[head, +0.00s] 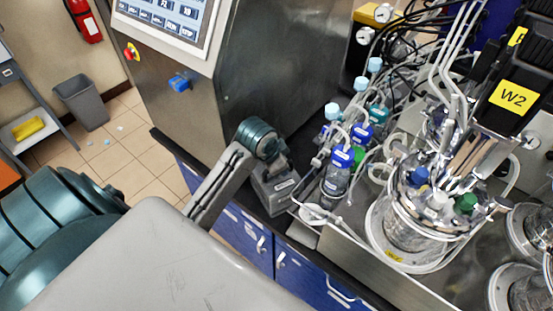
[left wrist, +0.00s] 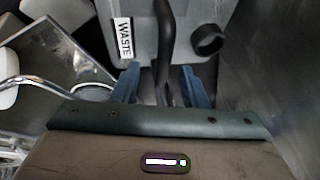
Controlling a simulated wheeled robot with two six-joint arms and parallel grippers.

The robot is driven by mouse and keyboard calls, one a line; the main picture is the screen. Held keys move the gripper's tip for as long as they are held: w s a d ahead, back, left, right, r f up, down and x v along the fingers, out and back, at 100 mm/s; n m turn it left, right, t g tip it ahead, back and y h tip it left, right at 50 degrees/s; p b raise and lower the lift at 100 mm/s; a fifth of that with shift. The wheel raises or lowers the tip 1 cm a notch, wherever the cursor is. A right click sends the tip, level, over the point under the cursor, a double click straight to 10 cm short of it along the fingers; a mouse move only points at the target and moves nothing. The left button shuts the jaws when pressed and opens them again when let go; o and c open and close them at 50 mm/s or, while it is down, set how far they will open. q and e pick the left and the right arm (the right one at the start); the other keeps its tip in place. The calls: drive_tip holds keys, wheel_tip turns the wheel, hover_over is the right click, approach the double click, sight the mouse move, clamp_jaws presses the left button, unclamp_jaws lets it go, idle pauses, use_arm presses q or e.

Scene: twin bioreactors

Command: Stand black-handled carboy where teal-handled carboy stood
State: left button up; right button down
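The black-handled carboy (head: 270,198) is a grey box standing on the dark bench, between the steel cabinet and the bioreactor tray. In the left wrist view the carboy (left wrist: 150,45) shows a WASTE label, a black round cap and its black handle (left wrist: 166,35). My left gripper (left wrist: 160,88) is open, its two blue-teal fingers on either side of the handle with gaps visible. In the head view my left gripper (head: 272,165) is over the carboy's top and partly hides it. I see no teal-handled carboy. My right gripper is not in view.
A steel tray (head: 350,262) to the right holds blue-capped bottles (head: 336,180) and a glass bioreactor (head: 405,232) marked W2 with tubing. The steel cabinet (head: 270,65) with a control panel stands behind. Little free bench (head: 305,145) shows around the carboy.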

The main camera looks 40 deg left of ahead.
use_arm(q)
drive_tip(key=shift+p+x, duration=0.35)
drive_tip(key=shift+x, duration=1.2)
drive_tip(key=shift+s+a, duration=0.1)
drive_tip(key=shift+a, duration=0.1)
clamp_jaws()
